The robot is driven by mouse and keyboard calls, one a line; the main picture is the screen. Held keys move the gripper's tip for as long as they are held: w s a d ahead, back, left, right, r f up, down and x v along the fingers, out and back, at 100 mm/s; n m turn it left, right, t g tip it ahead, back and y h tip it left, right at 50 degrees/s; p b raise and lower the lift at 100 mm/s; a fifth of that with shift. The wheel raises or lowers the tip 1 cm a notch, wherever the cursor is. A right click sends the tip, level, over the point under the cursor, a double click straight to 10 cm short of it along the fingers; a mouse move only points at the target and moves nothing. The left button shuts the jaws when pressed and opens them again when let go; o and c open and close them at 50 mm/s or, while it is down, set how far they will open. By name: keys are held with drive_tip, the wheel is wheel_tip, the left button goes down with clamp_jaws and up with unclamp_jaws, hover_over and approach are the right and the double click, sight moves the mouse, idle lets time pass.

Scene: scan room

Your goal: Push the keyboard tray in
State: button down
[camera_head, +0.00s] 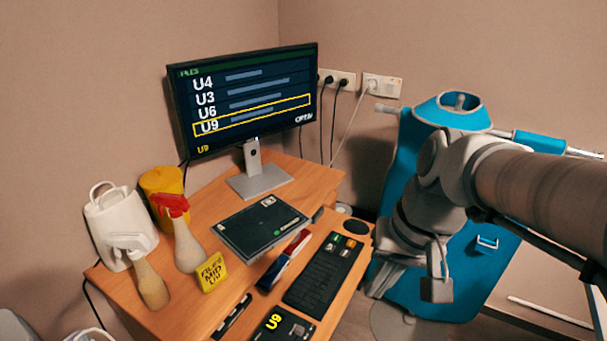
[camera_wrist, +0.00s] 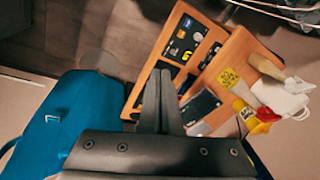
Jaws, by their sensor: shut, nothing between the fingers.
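The keyboard tray (camera_head: 335,316) is a wooden board standing out from the desk's front edge, with a black keyboard (camera_head: 322,274) on it. The tray also shows in the wrist view (camera_wrist: 163,48), beside the desktop. My gripper (camera_wrist: 164,74) is shut and empty, its dark fingers together. In the head view my arm stands at the tray's right, and the fingers are not clearly seen.
The desk (camera_head: 205,310) carries a monitor (camera_head: 240,100), a black tablet (camera_head: 262,228), a yellow block (camera_head: 211,272), spray bottles and a white jug (camera_head: 118,225). A blue chair-like piece (camera_head: 470,260) stands right of the desk, behind my arm. A wall is behind the desk.

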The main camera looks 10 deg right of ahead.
sight(271, 289)
drive_tip(key=w+d+f+m+t+y+b, duration=0.4)
drive_tip(key=f+m, duration=0.3)
drive_tip(key=f, duration=0.7)
drive_tip(key=w+d+f+m+t+y+b, duration=0.15)
drive_tip(key=d+f+m+y+b, duration=0.5)
drive_tip(key=f, duration=0.75)
drive_tip(key=w+d+f+m+t+y+b, duration=0.25)
drive_tip(key=f+m, duration=0.65)
drive_tip(key=f, duration=0.5)
drive_tip(key=shift+t, duration=0.4)
drive_tip(key=b+x, duration=0.2)
drive_tip(key=x, duration=1)
drive_tip(key=shift+w+d+r, duration=0.1)
drive_tip(key=shift+d, duration=0.05)
drive_tip(key=shift+w+a+r, duration=0.1)
drive_tip(key=shift+w+a, duration=0.2)
drive_tip(key=shift+a, duration=0.1)
drive_tip(key=x, duration=2.5)
drive_tip(key=shift+w+d+f+b, duration=0.1)
drive_tip(key=shift+f+b, duration=0.2)
drive_tip(key=shift+b, duration=0.1)
drive_tip(key=shift+w+a+r, duration=0.15)
drive_tip(key=shift+w+a, duration=0.05)
drive_tip(key=shift+a, duration=0.1)
